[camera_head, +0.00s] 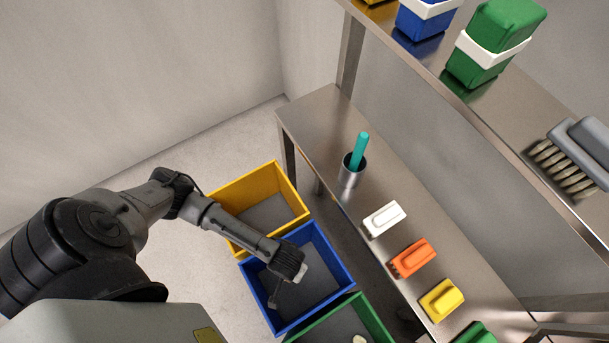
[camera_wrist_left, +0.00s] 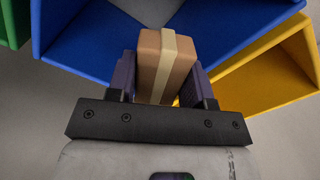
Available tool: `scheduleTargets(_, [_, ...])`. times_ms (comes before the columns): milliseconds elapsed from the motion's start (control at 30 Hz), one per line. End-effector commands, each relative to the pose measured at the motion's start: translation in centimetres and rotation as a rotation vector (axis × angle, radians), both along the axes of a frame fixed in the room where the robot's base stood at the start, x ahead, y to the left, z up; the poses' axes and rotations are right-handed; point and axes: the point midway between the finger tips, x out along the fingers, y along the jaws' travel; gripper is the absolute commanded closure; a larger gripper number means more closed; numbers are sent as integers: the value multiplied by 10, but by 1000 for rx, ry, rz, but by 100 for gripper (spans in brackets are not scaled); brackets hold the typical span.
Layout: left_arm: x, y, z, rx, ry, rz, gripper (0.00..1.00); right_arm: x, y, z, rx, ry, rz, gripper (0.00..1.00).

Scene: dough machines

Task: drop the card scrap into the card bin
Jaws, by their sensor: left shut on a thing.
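The card scrap (camera_wrist_left: 164,62) is a small brown block with a paler tape band, seen in the left wrist view. My left gripper (camera_wrist_left: 163,84) is shut on it, one finger on each side. In the head view my left arm reaches over the blue bin (camera_head: 338,262), with its wrist above the bin's opening; the scrap is hard to make out there. The blue bin also shows behind the scrap in the left wrist view (camera_wrist_left: 225,32). No label shows which bin is for card. My right gripper is not in view.
A yellow bin (camera_head: 239,183) and a green bin (camera_head: 375,314) stand on either side of the blue one. A steel table (camera_head: 312,112) beside them holds a cup (camera_head: 352,177) and several brushes. A steel shelf (camera_head: 470,98) hangs above.

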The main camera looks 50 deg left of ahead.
Motion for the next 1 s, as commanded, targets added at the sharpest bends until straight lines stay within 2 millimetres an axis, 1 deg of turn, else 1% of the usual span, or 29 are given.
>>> scheduleTargets(33, [0,0,-3,0,0,0,75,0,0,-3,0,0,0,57])
scheduleTargets(300, [0,0,-2,0,0,0,75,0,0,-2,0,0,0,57])
scheduleTargets(333, [0,0,-2,0,0,0,50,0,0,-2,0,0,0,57])
scheduleTargets(600, [0,0,-2,0,0,0,24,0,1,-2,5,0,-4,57])
scheduleTargets(867, [0,0,-1,0,0,0,23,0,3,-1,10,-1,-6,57])
scheduleTargets(1000, [0,0,11,-1,0,0,23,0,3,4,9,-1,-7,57])
